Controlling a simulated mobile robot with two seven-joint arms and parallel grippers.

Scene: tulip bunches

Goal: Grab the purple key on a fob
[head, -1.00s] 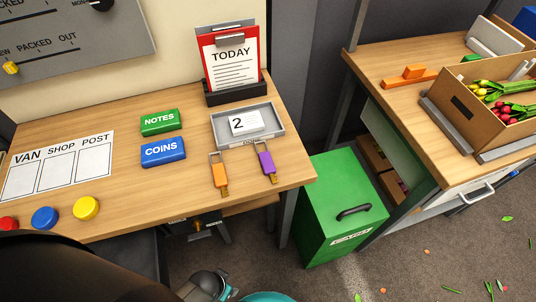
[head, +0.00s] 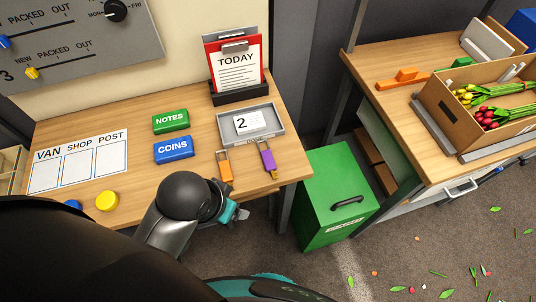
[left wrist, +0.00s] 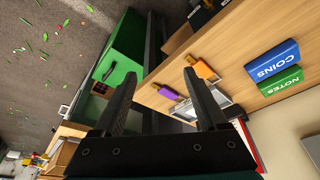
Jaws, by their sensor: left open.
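The purple key on a fob (head: 267,157) lies on the wooden desk near its front right, just below the grey tray. In the left wrist view the purple key (left wrist: 168,92) shows between my open fingers, beyond them. An orange key on a fob (head: 225,167) lies to its left; it also shows in the left wrist view (left wrist: 206,71), partly behind one finger. My left gripper (left wrist: 160,78) is open and empty. In the head view my left gripper (head: 238,213) is at the desk's front edge, below the two keys and apart from them. My right gripper is not in view.
A grey tray (head: 279,131) with a card marked 2 stands behind the keys. Green NOTES (head: 171,121) and blue COINS (head: 174,150) blocks lie to the left. A green bin (head: 335,195) stands right of the desk. The wood between COINS and the orange key is clear.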

